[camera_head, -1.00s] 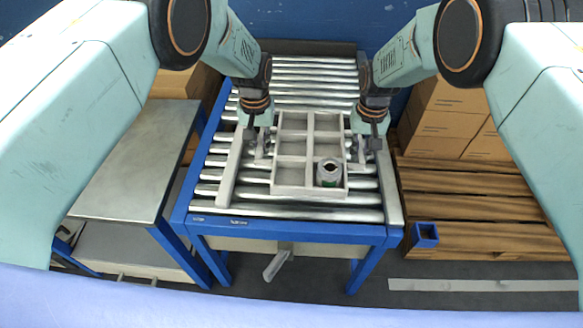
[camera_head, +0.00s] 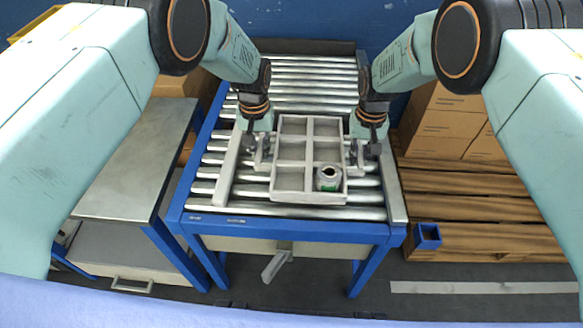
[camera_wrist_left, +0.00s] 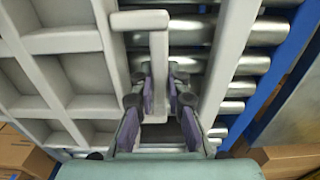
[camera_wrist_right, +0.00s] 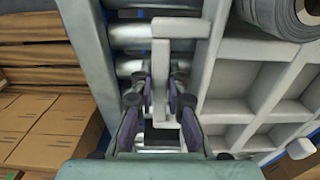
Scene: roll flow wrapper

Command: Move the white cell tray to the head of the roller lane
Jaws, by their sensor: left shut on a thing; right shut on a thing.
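The pale cell tray (camera_head: 292,150) is over the roller lane (camera_head: 300,75), between its side rails, nearer the lane's front end. Whether it touches the rollers cannot be told. It has two columns of cells. A grey can-like part with a green mark (camera_head: 328,178) sits in its front right cell; the other cells look empty. My left gripper (camera_head: 264,150) is shut on the tray's left handle (camera_wrist_left: 158,75). My right gripper (camera_head: 356,150) is shut on the right handle (camera_wrist_right: 160,75). The wrist views show each handle between purple-padded fingers.
A pale guide bar (camera_head: 229,170) runs along the lane left of the tray, and another rail (camera_head: 393,190) along the right. A metal side table (camera_head: 135,165) stands left. Boxes (camera_head: 445,115) on a wooden pallet (camera_head: 480,200) stand right. Bare rollers lie behind the tray.

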